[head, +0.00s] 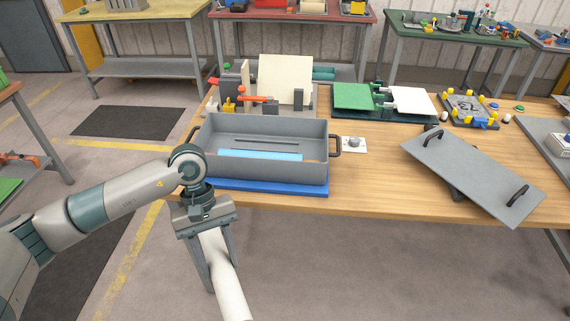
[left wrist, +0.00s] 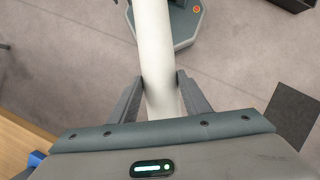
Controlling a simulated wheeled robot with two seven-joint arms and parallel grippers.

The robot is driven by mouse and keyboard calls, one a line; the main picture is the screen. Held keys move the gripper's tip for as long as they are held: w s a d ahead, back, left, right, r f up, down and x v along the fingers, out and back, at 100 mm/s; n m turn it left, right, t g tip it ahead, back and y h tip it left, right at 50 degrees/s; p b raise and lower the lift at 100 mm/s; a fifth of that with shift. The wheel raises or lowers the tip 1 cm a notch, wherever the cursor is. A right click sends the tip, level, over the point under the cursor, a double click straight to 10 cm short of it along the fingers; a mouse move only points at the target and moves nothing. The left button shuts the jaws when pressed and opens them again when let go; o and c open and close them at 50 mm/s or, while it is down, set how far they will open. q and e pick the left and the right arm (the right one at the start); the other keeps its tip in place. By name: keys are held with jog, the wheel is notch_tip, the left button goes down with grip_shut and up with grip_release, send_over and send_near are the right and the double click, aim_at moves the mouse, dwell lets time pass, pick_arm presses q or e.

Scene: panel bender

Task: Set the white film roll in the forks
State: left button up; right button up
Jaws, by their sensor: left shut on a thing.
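The white film roll (head: 228,285) is a long, smooth, pale cylinder. My left gripper (head: 220,270) points down in front of the table's near edge, with its two grey fingers shut on the roll. The roll slants toward the bottom of the head view, where its near end is cut off. In the left wrist view the roll (left wrist: 155,40) passes between the fingers of the gripper (left wrist: 159,88) and runs off the top edge, clear above the floor. I cannot make out the forks in either view. My right gripper is not in view.
A grey open bin (head: 260,168) with black handles stands on a blue base (head: 270,187) at the wooden table's (head: 380,205) near edge. A grey lid-like plate (head: 470,175) with handles lies tilted at right. Panel fixtures (head: 380,100) stand behind. The floor in front is clear.

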pick_arm(q)
notch_tip(320, 180, down, 7)
jog(key=s+a+m+y+b, duration=0.2)
jog(key=s+m, duration=0.1)
jog(key=m, duration=0.2)
jog(key=shift+a+f+m, duration=0.15)
jog(key=shift+a+m, duration=0.05)
jog(key=shift+m, duration=0.2)
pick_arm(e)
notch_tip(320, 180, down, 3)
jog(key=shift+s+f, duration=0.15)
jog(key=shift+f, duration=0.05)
